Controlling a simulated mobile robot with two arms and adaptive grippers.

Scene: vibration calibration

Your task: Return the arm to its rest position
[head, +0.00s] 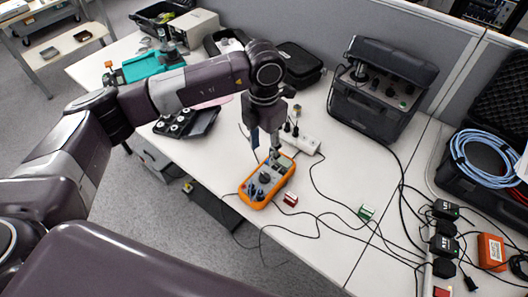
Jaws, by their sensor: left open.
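My left arm reaches in from the left and bends down over the white bench (325,215). My left gripper (265,145) points down, open, with its fingertips close over the far end of an orange handheld meter (284,184). I cannot tell whether the fingers touch the meter. The meter lies flat near the bench's front edge, with a dark dial and leads plugged in at its near end. My right gripper is not in view.
A black case (375,92) with a control panel stands at the back. A white power strip (300,138) lies just behind the meter. Cables spread across the bench to black adapters (445,228) at right. A dark tray (187,122) lies left. Small red (291,199) and green (366,212) blocks lie nearby.

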